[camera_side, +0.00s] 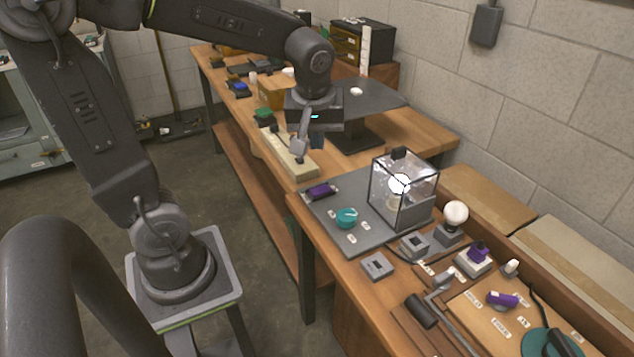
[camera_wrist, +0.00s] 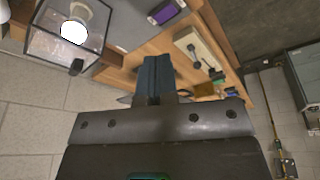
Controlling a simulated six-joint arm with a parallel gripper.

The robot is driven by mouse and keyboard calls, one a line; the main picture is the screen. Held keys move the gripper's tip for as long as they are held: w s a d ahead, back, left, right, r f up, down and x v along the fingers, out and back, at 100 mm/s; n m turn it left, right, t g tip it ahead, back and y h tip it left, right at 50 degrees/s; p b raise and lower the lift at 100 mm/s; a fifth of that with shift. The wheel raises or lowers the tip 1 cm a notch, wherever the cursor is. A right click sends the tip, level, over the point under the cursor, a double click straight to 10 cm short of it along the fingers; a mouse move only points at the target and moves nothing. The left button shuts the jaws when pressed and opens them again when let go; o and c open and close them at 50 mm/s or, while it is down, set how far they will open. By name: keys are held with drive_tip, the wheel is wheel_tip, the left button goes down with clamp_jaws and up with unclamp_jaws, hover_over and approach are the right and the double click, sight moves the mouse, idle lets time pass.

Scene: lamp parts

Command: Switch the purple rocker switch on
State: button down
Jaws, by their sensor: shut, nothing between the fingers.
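The purple rocker switch (camera_side: 320,191) sits in a dark frame near the left edge of the grey panel (camera_side: 322,222). It also shows at the top of the wrist view (camera_wrist: 165,13). Which side of the rocker is pressed is too small to tell. A bulb (camera_side: 399,184) inside the clear-sided case glows white; it also shows in the wrist view (camera_wrist: 74,31). My gripper (camera_side: 318,143) points down beyond the switch, apart from it. Its dark fingers (camera_wrist: 155,65) are together and empty.
A cream strip with a lever (camera_side: 288,153) lies close to my gripper. The clear-sided case (camera_side: 408,212) stands right of the switch. A teal knob (camera_side: 346,217) is nearby on the panel. Other controls, including a purple-topped one (camera_side: 478,253) and a purple handle (camera_side: 502,299), fill the near bench.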

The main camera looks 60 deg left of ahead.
drive_tip(key=w+a+f+n+g, duration=0.2)
drive_tip(key=w+a+f+n, duration=0.2)
drive_tip(key=a+n, duration=0.1)
drive_tip(key=shift+a+n+y, duration=0.15)
drive_tip(key=shift+n+y, duration=0.25)
drive_tip(key=shift+n, duration=0.1)
approach(315, 188)
drive_tip(key=x, duration=0.5)
drive_tip(key=shift+s+a, duration=0.1)
drive_tip(key=shift+s, duration=0.15)
drive_tip(key=shift+f, duration=0.85)
drive_tip(key=shift+a+f+t, duration=0.15)
drive_tip(key=shift+f+t, duration=0.1)
drive_tip(key=shift+t, duration=0.35)
drive_tip(key=shift+w, duration=0.1)
